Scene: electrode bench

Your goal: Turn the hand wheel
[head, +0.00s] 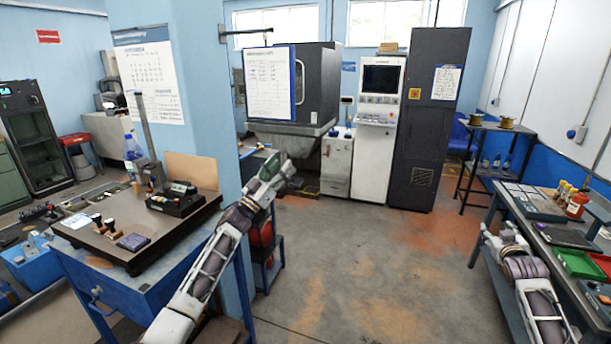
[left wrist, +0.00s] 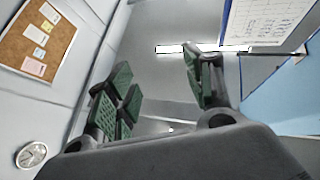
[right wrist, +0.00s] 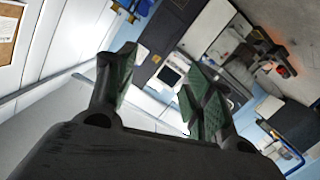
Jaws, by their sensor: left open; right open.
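I cannot clearly make out a hand wheel in any view. My left gripper (head: 275,168) is raised in front of the blue wall edge, right of the left bench. In the left wrist view its green-padded fingers (left wrist: 160,88) are apart with nothing between them. My right gripper (head: 490,236) is low beside the right bench, its shape unclear in the head view. In the right wrist view its fingers (right wrist: 158,88) are apart and empty.
The left bench (head: 190,226) bears a black device (head: 176,203) and small tools. The right bench (head: 543,232) holds a green tray (head: 580,264) and bottles. A machine (head: 321,88) and a dark cabinet (head: 431,130) stand at the back. The middle floor is clear.

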